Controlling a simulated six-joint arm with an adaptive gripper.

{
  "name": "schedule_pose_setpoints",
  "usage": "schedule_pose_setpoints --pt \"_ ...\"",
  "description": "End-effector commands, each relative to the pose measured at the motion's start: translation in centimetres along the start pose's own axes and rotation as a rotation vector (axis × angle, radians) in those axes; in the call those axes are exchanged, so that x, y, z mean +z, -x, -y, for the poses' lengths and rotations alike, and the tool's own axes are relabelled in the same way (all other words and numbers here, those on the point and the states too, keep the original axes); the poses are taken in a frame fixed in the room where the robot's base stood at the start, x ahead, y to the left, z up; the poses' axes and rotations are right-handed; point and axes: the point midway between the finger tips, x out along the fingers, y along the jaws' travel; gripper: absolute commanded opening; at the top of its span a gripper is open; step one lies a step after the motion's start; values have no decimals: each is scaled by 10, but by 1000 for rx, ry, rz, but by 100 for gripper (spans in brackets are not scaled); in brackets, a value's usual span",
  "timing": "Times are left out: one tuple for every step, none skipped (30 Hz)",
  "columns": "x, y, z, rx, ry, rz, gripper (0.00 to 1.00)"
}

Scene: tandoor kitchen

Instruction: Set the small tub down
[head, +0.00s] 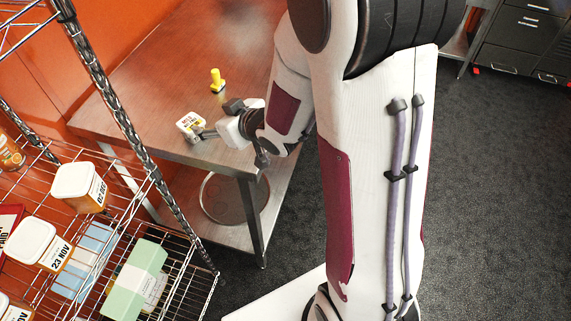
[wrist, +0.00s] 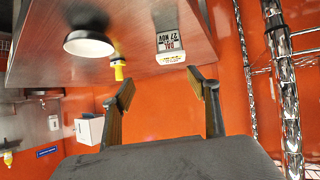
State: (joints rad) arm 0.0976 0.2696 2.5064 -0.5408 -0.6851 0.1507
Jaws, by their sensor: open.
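The small tub (head: 189,122) is white with a printed label and stands on the steel table (head: 150,85) near its front-left edge. In the wrist view, which is turned over, the tub (wrist: 172,37) shows its label and white lid just beyond my fingertips. My gripper (head: 204,132) is beside the tub in the head view. In the wrist view my gripper (wrist: 161,88) has its two fingers spread wide, with nothing between them. The tub looks apart from both fingers there.
A yellow bottle (head: 217,82) stands behind the tub. A wire rack (head: 95,160) with several labelled tubs and boxes is at the left, its post close to the table. A dark bowl-like thing with a pale face (wrist: 88,43) shows in the wrist view. The table behind the bottle looks clear.

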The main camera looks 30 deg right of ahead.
Motion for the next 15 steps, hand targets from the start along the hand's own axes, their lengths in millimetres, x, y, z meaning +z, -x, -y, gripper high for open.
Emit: schedule_pose_setpoints --pt "-5 6 -4 19 6 8 59" --pt "-7 10 -7 33 7 17 59" --pt "-8 16 -10 50 7 31 59" --pt "-10 20 -13 62 8 41 59" --pt "-11 25 -15 75 7 51 59" --pt "-12 31 -18 91 6 65 59" --pt "-13 35 -20 103 5 75 59" --pt "-14 40 -22 115 3 85 59" --pt "-15 47 -25 130 0 99 59" --pt "-16 52 -27 141 -1 108 59" --pt "-16 57 -28 152 -5 118 59" --pt "-17 64 -30 165 -9 132 59" --pt "-18 69 -32 175 -13 141 59" --pt "-18 75 -33 185 -18 151 59" --pt "-18 82 -34 196 -23 165 59"
